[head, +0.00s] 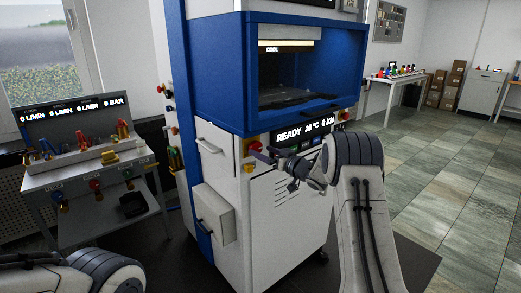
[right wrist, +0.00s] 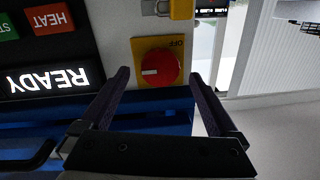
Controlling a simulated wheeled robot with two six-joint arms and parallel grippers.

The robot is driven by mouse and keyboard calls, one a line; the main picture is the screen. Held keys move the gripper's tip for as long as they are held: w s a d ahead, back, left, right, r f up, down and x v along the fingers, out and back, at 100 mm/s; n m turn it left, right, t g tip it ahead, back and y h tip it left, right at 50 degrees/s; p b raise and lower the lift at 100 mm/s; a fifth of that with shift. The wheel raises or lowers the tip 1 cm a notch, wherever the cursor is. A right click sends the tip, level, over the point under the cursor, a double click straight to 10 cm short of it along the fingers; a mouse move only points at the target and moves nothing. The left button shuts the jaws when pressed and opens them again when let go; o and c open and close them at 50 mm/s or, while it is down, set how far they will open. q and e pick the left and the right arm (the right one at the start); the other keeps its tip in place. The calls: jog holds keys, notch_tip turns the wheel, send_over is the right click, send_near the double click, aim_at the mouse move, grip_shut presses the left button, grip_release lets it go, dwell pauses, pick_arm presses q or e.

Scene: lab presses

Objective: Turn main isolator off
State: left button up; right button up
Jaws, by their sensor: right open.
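The main isolator (right wrist: 160,68) is a round red knob on a yellow plate marked OFF, whose lettering appears upside down in the right wrist view. A white mark lies on the knob's left side there; OFF is above and right of the knob. The red knob also shows in the head view (head: 254,146) on the front panel of the blue and white press. My right gripper (right wrist: 160,74) is open, with one finger on each side of the knob in the picture. I cannot tell whether they touch it. In the head view my right gripper (head: 262,158) is at the panel. My left gripper is out of view.
A yellow padlock-like part (right wrist: 181,9) is close by. A bench with valves (head: 85,172) stands left of the press. Open tiled floor (head: 440,190) lies to the right.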

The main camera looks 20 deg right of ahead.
jog(key=shift+x, duration=1.05)
jog(key=shift+c, duration=0.3)
jog(key=c, duration=1.3)
